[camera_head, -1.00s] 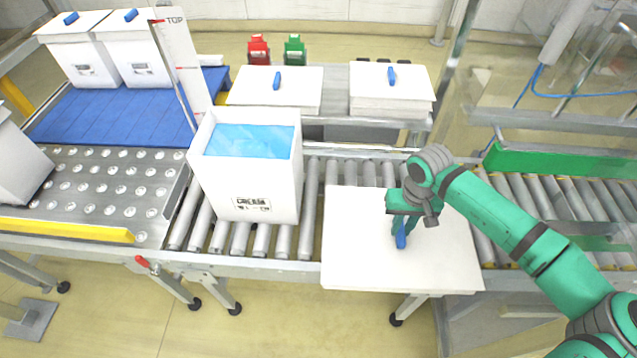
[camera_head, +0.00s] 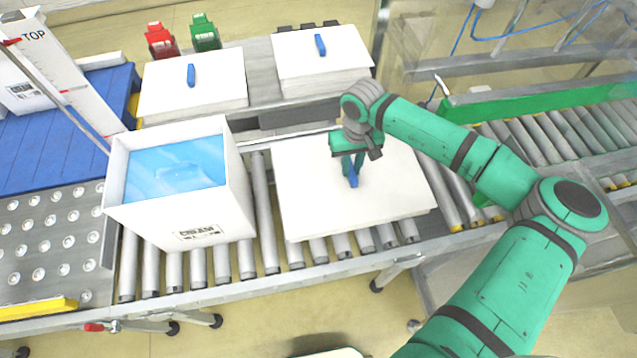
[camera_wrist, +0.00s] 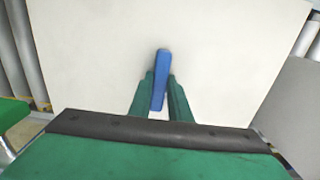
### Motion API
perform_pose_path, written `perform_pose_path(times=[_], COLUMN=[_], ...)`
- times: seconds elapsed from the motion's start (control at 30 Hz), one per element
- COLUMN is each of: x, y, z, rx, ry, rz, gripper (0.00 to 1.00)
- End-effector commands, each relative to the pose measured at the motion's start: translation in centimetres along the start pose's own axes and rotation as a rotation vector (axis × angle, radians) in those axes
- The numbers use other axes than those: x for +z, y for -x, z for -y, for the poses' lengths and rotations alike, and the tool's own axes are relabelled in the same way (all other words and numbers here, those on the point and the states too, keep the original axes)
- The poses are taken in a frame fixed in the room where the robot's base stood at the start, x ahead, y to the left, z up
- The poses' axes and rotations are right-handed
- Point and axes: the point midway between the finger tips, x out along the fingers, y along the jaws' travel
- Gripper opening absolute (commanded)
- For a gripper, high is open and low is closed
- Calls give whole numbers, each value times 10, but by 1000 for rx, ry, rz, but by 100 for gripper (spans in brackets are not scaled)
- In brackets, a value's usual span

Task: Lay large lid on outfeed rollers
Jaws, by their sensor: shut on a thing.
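The large lid (camera_head: 310,205) is a flat white square panel with a blue handle (camera_head: 353,178) at its middle. My gripper (camera_head: 352,172) is shut on that handle from above. In the head view the lid is over the rollers (camera_head: 262,215), to the right of the open box; whether it touches the rollers or hovers just above them I cannot tell. In the wrist view the green fingers (camera_wrist: 160,98) stand on either side of the blue handle (camera_wrist: 160,75), and the white lid (camera_wrist: 90,50) fills most of the picture.
A white box (camera_head: 190,222) with blue liner stands left of the lid, with a narrow gap between. Two lid stacks (camera_head: 215,98) (camera_head: 345,65) sit on the shelf behind. A green-sided conveyor (camera_head: 480,104) lies to the right. Red (camera_head: 160,40) and green (camera_head: 205,33) holders stand at the back.

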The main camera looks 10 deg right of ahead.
Motion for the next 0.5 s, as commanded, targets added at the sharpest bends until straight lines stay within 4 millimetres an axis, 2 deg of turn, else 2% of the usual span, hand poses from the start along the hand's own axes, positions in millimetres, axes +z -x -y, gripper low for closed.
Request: perform_pose_path(times=[0.3,0.5], x=[0,0], y=[-49,-63], z=[0,0], rx=[-2,-1], ry=[-3,-1], rz=[2,0], gripper=[3,3])
